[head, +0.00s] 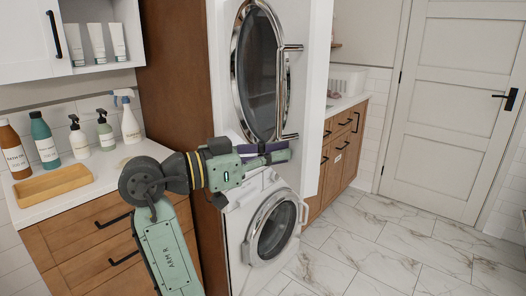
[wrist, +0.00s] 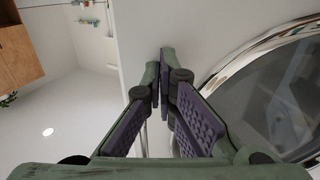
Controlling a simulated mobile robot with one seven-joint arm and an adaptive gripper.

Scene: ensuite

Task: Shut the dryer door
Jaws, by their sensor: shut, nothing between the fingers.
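The dryer door (head: 259,75) is the upper round window with a chrome ring and a chrome bar handle (head: 285,85). It is on a white panel (head: 316,70) that reaches out past the right side of the washer below, so it looks ajar; the gap itself is hidden. In the wrist view the dark glass (wrist: 270,105) and its ring are at right. My gripper (head: 285,150) is just under the handle's lower end, in front of the door's lower part. Its fingertips (wrist: 165,55) are together and empty, close to the white panel; I cannot tell whether they touch it.
A front-loading washer (head: 270,228) stands below, its round door looking shut. A wooden cabinet (head: 340,150) stands behind, at right. The marble floor (head: 390,245) at right is clear.

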